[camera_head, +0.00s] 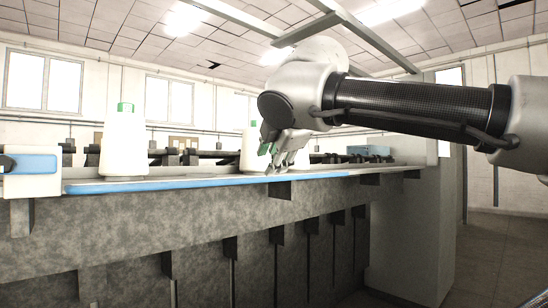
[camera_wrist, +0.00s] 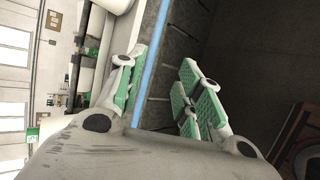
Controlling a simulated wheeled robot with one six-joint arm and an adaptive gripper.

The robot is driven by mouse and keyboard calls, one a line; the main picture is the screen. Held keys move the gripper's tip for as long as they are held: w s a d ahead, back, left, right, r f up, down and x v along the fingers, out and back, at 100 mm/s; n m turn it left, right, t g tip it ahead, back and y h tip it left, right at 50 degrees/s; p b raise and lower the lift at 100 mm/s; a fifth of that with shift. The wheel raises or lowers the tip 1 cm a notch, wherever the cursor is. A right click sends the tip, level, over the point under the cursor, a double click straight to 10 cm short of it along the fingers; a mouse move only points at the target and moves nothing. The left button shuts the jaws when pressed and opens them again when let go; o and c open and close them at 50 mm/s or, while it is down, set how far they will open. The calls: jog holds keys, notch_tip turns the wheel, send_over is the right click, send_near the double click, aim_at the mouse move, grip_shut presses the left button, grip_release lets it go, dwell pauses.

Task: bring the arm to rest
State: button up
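My gripper (camera_head: 276,158) hangs at the end of my arm in the head view, in front of the cone winder's ledge. The wrist view shows my gripper (camera_wrist: 160,82) with its green-padded fingers spread wide apart and nothing held between them. Behind the gap run the winder's blue edge strip (camera_wrist: 152,62) and its dark front. My arm reaches in from the right in the head view, its dark forearm almost level. Whether the fingers touch the ledge cannot be told.
The cone winder's long ledge has a blue front strip (camera_head: 130,187). A white cone with a green top (camera_head: 123,147) stands upright at left; another white cone (camera_head: 251,150) is partly hidden behind my gripper. A blue box (camera_head: 369,150) sits farther along. Open floor (camera_head: 500,250) shows at right.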

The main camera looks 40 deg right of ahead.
dwell(0.4)
jog(key=s+a+f+m+g+y, duration=0.1)
jog(key=f+m+g, duration=0.1)
jog(key=f+m, duration=0.3)
jog(key=s+a+f+m+g+y, duration=0.1)
jog(key=f+m, duration=0.4)
jog(key=f, duration=0.8)
jog(key=s+a+f+m+g+y, duration=0.2)
jog(key=f+m, duration=0.3)
jog(key=f, duration=0.4)
jog(key=shift+a+f+m+g+y, duration=0.4)
jog(key=shift+a+g, duration=0.2)
jog(key=shift+g, duration=0.3)
